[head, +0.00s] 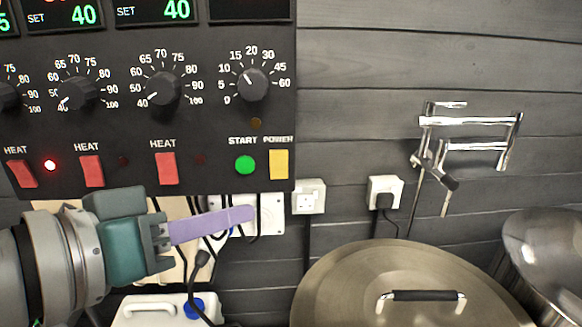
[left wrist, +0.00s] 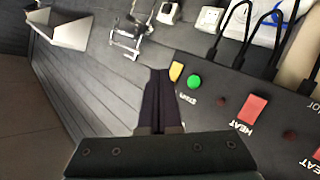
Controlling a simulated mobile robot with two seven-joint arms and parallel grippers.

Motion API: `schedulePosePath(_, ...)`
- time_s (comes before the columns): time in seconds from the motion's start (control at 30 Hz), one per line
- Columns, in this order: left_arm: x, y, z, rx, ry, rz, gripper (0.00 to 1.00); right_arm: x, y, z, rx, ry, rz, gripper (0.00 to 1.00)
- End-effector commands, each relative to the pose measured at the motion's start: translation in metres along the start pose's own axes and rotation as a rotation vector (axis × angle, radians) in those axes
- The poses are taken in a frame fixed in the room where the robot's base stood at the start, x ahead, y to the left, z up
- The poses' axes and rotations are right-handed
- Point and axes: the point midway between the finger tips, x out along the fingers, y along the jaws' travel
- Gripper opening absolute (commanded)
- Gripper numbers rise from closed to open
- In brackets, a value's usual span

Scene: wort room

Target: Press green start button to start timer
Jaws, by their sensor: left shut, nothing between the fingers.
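The green START button (head: 245,165) sits low on the right of the black control panel (head: 222,130), beside the yellow POWER switch (head: 279,164). My left gripper (head: 252,213) is shut and empty, its purple fingers pointing right just below the panel's lower edge in the head view. The fingertips appear below the green button and apart from it. In the left wrist view the shut dark fingers (left wrist: 160,75) point toward the yellow switch (left wrist: 176,71), with the green button (left wrist: 194,82) just right of them. The timer knob (head: 250,84) is above the button. My right gripper is not in view.
Red HEAT switches (head: 166,168) line the panel left of the button, one with a lit red lamp (head: 50,166). Cables hang below the panel near my fingers. A large lidded pot (head: 400,285) stands lower right. Wall sockets (head: 309,197) are right of the fingertips.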

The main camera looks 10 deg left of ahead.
Motion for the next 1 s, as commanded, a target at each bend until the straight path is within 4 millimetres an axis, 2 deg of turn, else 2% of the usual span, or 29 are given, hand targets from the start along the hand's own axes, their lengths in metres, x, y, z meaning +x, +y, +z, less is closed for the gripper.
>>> schedulePosePath(0.27, 0.006, -0.005, -0.002, 0.004, 0.000, -0.001, 0.00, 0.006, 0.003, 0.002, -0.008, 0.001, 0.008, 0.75)
schedulePosePath(0.67, 0.044, -0.034, -0.029, 0.005, 0.002, -0.002, 0.00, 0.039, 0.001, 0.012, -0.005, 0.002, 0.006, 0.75)
schedulePosePath(1.0, 0.061, -0.044, -0.043, 0.003, -0.001, -0.001, 0.00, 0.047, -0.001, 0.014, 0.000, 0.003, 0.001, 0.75)
